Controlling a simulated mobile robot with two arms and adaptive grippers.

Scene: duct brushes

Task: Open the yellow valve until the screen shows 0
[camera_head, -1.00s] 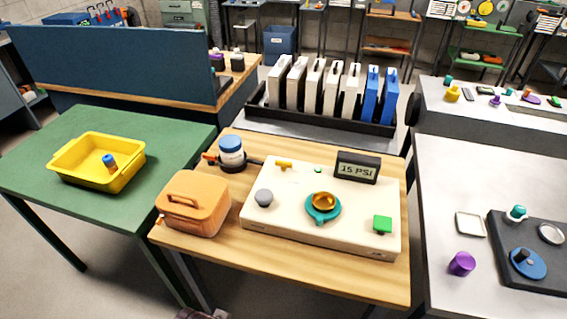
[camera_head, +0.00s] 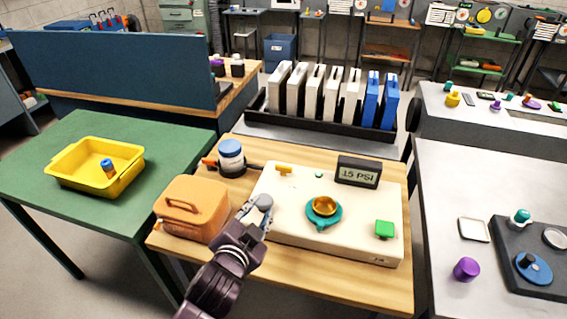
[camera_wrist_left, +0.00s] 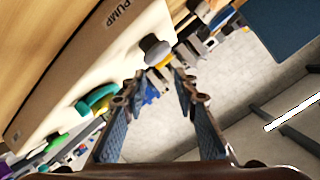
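The yellow valve (camera_head: 284,169) is a small yellow handle at the back left of a cream box (camera_head: 290,240) on the wooden table. A bit of yellow, perhaps the valve, shows behind the grey knob (camera_wrist_left: 156,50) in the left wrist view. The screen (camera_head: 358,172) at the box's back right reads 15 PSI. My left gripper (camera_head: 254,211) is at the box's front left, by the grey knob (camera_head: 263,201). In the left wrist view its fingers (camera_wrist_left: 160,82) are apart with nothing between them. My right gripper is out of view.
A teal ring with a gold centre (camera_head: 323,211) and a green button (camera_head: 384,229) are on the box. An orange case (camera_head: 192,209) stands left of my gripper. A blue-lidded jar (camera_head: 231,154) stands behind it. Black rack (camera_head: 300,122) at the back.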

